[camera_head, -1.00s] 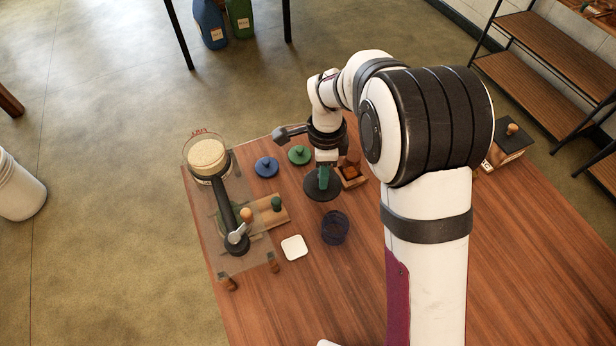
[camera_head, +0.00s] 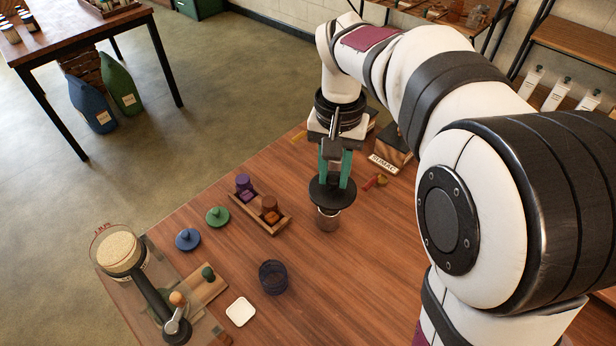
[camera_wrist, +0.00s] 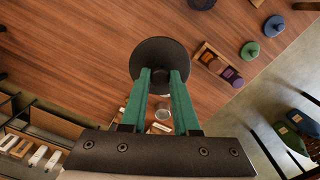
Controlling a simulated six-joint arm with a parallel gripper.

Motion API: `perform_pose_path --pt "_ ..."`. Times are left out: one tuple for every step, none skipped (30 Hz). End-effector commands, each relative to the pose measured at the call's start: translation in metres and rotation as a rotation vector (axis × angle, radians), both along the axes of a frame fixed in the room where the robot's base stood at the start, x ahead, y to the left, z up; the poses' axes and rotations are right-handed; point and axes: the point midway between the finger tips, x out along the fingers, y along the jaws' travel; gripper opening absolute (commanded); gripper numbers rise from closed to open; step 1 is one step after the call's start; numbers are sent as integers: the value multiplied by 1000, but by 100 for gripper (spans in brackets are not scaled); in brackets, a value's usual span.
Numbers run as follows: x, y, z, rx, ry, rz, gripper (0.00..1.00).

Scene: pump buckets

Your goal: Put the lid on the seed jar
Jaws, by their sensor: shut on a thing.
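My gripper (camera_head: 336,180) has green fingers shut on the knob of a wide black lid (camera_head: 322,197). The lid also shows at the fingertips in the wrist view (camera_wrist: 160,50), held roughly level. A small clear jar (camera_head: 327,222) stands on the table just below the lid in the head view. The lid hides its top, and I cannot tell whether they touch. In the wrist view this jar (camera_wrist: 163,110) shows between the fingers, offset from the lid's middle. No label shows which vessel is the seed jar.
A blue lid (camera_head: 187,240), a green lid (camera_head: 217,217), a wooden tray with small pots (camera_head: 282,224), a dark blue cup (camera_head: 273,278) and a white square (camera_head: 240,312) lie to the left. A tan-filled round container (camera_head: 119,252) stands far left. A SUMAC box (camera_head: 390,150) is behind right.

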Motion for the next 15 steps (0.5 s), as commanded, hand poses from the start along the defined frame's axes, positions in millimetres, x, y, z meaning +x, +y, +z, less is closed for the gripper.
perform_pose_path --pt "1 -3 9 1 -3 47 0" --pt "2 -3 14 0 -3 83 0" --pt "4 -2 22 2 -3 131 0" --pt "7 1 29 2 -4 167 0" --pt "10 5 34 2 -4 194 0" --pt "14 13 39 4 -2 217 0" --pt "18 19 42 3 -1 227 0" --pt "21 27 44 3 0 233 0" --pt "25 36 47 4 -1 236 0" --pt "28 44 48 4 0 236 0" --pt "31 53 50 4 0 235 0" --pt "35 65 51 4 -1 230 0" --pt "38 75 52 5 1 226 0" --pt "40 84 53 4 -1 220 0" --pt "43 99 53 4 -1 211 0"
